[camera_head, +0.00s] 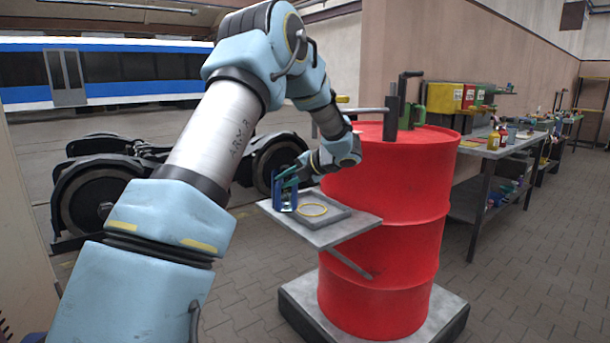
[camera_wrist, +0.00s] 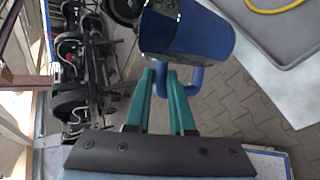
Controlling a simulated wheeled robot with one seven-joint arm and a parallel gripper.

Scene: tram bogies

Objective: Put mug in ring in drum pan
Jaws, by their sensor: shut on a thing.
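A dark blue mug (camera_wrist: 188,35) is in the wrist view, with its handle between the two green fingers of my gripper (camera_wrist: 162,78). My gripper is shut on the mug's handle. In the head view the mug (camera_head: 284,194) is at the left edge of a grey pan (camera_head: 350,216) on a shelf at the red drum's side. My gripper (camera_head: 287,175) is above and beside it there. I cannot tell whether the mug touches the pan. A yellow ring (camera_head: 313,210) lies flat in the pan, to the right of the mug. Part of it shows in the wrist view (camera_wrist: 275,6).
The red drum (camera_head: 385,240) stands on a grey base (camera_head: 440,318), with a pump and pipe on top. A workbench (camera_head: 500,148) with bins and bottles stands at the right. Dark wheeled bogies (camera_head: 95,195) are at the left behind my arm. The right floor is clear.

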